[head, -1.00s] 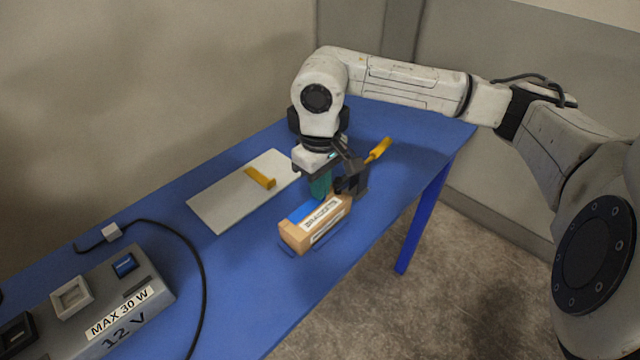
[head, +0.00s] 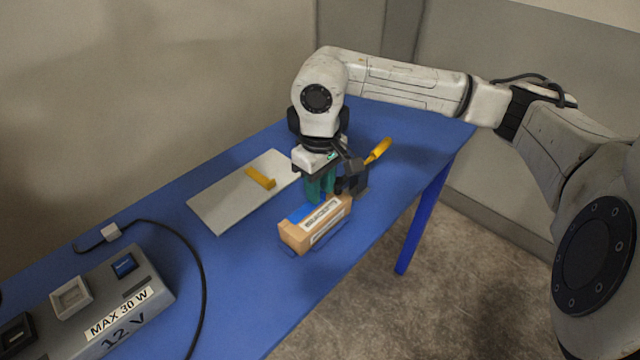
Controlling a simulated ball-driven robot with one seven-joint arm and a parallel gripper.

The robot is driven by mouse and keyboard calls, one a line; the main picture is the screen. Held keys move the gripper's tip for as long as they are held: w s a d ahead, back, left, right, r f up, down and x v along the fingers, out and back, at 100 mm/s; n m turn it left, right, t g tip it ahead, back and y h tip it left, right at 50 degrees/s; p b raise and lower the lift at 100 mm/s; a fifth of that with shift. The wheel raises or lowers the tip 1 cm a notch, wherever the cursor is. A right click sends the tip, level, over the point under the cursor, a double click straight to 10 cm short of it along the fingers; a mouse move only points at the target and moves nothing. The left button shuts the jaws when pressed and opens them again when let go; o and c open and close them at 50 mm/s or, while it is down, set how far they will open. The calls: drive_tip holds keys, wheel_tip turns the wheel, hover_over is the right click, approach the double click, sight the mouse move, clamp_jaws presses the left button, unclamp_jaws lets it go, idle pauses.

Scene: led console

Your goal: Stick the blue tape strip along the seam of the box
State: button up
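The box (head: 296,239) is a tan carton lying on the blue table, with a white printed label on it. The blue tape strip (head: 300,213) lies on the top of the box, toward its far left side. My gripper (head: 320,197) is over the far end of the box, pointing down. Its two teal fingers show a narrow gap between them, so it is open. The fingertips are at or just above the top of the box; I cannot tell whether they touch the strip. The strip's far end and the seam are hidden.
A white board (head: 222,205) with a yellow strip (head: 260,178) lies left of the box. A dark object with a yellow handle (head: 378,151) is just right of my gripper. A grey console (head: 110,300) and a black cable (head: 200,270) are at the front left.

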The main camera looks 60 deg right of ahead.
drive_tip(key=shift+r, duration=0.1)
wheel_tip(320, 180, up, 11)
drive_tip(key=shift+f+b, duration=0.2)
drive_tip(key=shift+b, duration=0.55)
